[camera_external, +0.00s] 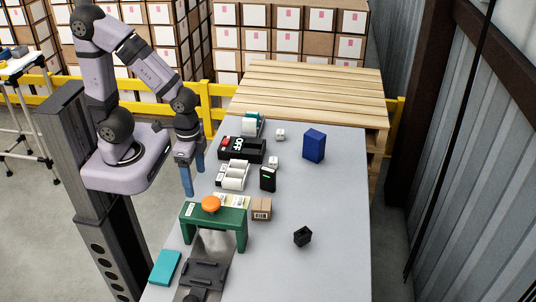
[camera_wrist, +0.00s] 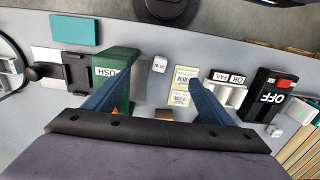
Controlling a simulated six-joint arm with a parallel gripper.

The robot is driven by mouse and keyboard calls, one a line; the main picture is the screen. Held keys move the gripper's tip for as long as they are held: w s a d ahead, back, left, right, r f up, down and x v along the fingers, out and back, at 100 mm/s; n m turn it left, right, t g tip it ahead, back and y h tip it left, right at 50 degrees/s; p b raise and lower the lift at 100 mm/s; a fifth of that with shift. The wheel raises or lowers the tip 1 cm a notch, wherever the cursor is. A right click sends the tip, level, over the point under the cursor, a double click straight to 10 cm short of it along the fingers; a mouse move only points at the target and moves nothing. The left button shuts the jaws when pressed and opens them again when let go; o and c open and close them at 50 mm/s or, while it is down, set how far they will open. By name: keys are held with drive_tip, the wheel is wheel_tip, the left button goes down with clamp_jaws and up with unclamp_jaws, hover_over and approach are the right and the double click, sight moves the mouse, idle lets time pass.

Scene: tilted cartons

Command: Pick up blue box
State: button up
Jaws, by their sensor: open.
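The blue box (camera_external: 314,145) stands upright on the grey table, toward its far right side in the external view. It does not show in the wrist view. My gripper (camera_external: 193,178) hangs at the table's left edge, fingers pointing down, well to the left of the blue box. Its two blue fingers are spread apart with nothing between them in the external view. In the wrist view my gripper (camera_wrist: 150,98) also shows its fingers wide apart, above the table's label area.
A black OFF switch box (camera_external: 241,149), white rollers (camera_external: 233,175) and a black device (camera_external: 268,178) lie between my gripper and the blue box. A green stand with an orange button (camera_external: 211,204), a cardboard box (camera_external: 261,208) and a black cube (camera_external: 303,236) are nearer. The table's right side is mostly clear.

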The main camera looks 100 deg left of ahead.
drive_tip(key=shift+r, duration=0.1)
wheel_tip(320, 180, up, 4)
drive_tip(key=m+t+y+b, duration=0.6)
drive_tip(key=m+y+b, duration=0.7)
drive_tip(key=m, duration=1)
hover_over(311, 141)
drive_tip(key=s+d, duration=0.3)
drive_tip(key=d, duration=0.1)
drive_tip(key=h, duration=0.1)
drive_tip(key=shift+m, duration=0.4)
drive_tip(key=f, duration=1)
drive_tip(key=shift+w+a+f, duration=0.1)
drive_tip(key=shift+w+f, duration=0.05)
drive_tip(key=shift+w, duration=0.2)
drive_tip(key=shift+f+t, duration=0.3)
drive_tip(key=shift+f, duration=0.15)
drive_tip(key=shift+r+p+x, duration=0.1)
drive_tip(key=shift+p+x, duration=0.25)
drive_tip(key=shift+x, duration=1.2)
drive_tip(key=shift+r+p+x, duration=0.15)
drive_tip(key=shift+p+x, duration=0.2)
drive_tip(key=shift+x, duration=1.2)
drive_tip(key=shift+w+a+f, duration=0.25)
drive_tip(key=shift+w+a, duration=0.1)
drive_tip(key=shift+a, duration=0.1)
